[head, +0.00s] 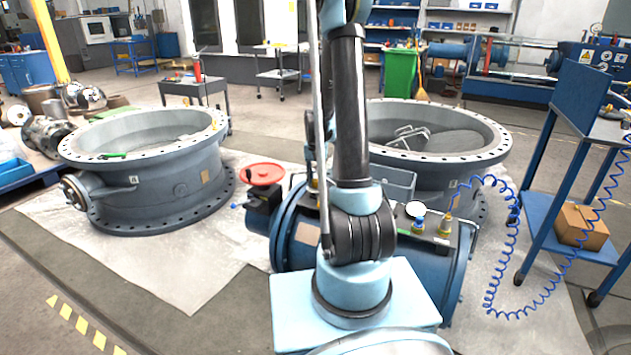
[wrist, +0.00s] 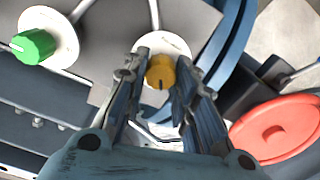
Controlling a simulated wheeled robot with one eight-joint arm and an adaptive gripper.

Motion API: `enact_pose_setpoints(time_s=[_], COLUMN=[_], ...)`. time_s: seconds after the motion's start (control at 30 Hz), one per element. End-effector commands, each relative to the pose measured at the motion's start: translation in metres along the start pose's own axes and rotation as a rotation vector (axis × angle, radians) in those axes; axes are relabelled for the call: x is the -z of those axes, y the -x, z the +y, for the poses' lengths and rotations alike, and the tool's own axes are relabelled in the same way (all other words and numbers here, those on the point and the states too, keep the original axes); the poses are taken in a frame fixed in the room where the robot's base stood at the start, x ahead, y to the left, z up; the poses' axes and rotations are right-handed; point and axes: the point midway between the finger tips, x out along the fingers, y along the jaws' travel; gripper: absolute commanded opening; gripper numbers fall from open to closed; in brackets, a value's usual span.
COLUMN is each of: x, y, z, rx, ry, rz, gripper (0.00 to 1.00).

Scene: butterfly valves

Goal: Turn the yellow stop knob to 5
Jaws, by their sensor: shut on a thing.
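The yellow stop knob (wrist: 161,72) shows in the wrist view, on a white round dial plate (wrist: 174,43). A dark mark shows on the knob; the dial's numbers cannot be read. My gripper (wrist: 164,84) has its two fingers on either side of the knob and is shut on it. The fingers hide parts of the dial. In the head view my arm hides the knob and the gripper.
A green knob (wrist: 34,46) on its own white dial sits to the left in the wrist view. A red handwheel (wrist: 278,130) is at the right; it also shows in the head view (head: 262,174). A blue coiled hose (head: 490,290) hangs at the right.

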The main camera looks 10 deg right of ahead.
Motion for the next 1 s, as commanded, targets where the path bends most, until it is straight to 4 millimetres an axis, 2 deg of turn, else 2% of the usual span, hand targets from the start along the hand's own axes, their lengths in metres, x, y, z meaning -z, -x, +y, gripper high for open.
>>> enact_pose_setpoints(time_s=[0.03,0.07,0.13,0.47,0.63,1.0], x=[0.000,0.000,0.000,0.000,0.000,0.000], y=[0.000,0.000,0.000,0.000,0.008,0.060], z=[0.000,0.000,0.000,0.000,0.000,0.000], rx=[0.001,0.001,0.001,0.000,0.000,0.000], ry=[0.000,0.000,0.000,0.000,0.000,0.000], rz=[0.000,0.000,0.000,0.000,0.000,0.000], gripper=[0.02,0.30,0.46,0.46,0.46,0.46])
